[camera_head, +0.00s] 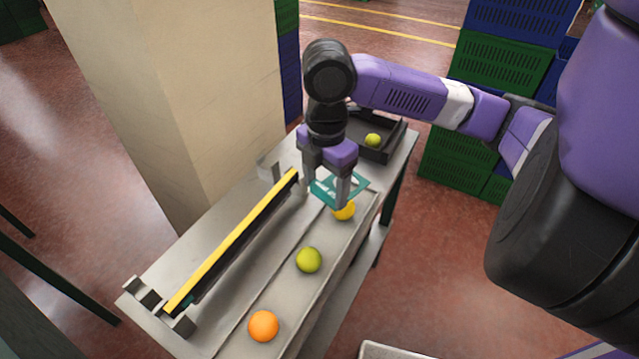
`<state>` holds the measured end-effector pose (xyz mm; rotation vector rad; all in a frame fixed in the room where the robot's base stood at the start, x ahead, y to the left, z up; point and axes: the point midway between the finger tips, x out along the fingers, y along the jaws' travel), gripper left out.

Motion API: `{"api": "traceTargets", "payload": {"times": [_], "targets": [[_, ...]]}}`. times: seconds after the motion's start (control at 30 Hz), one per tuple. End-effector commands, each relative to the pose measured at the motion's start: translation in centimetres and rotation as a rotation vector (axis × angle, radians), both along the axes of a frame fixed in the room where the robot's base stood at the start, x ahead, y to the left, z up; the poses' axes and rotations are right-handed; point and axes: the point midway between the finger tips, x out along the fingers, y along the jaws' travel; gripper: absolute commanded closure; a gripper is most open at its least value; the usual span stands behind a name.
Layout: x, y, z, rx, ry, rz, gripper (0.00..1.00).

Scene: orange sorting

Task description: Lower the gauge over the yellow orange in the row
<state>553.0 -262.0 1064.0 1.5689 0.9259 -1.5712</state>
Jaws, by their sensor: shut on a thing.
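My gripper (335,203) points down over the far end of the row and is shut on a teal gauge (355,182), a flat plate with an opening. The yellow orange (345,212) sits in the row just below the gauge, its upper part partly hidden by the gauge and a finger. I cannot tell whether the gauge touches it. A green orange (309,260) lies in the middle of the row and an orange-coloured one (263,326) at the near end, all in a shallow metal channel (327,239) on the table.
A yellow-and-black bar (232,240) lies left of the row on grey supports. A dark tray (389,147) with a green fruit (373,140) stands behind my gripper. A beige pillar (175,80) rises at the left; green and blue crates (500,62) are stacked behind.

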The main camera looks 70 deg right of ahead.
Motion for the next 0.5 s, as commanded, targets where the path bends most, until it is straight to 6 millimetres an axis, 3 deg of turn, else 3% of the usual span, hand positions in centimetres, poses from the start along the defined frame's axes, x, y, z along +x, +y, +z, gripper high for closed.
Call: {"api": "traceTargets", "payload": {"times": [0.5], "targets": [[0.0, 0.0, -3.2, -0.001, 0.000, 0.007, 0.69]]}}
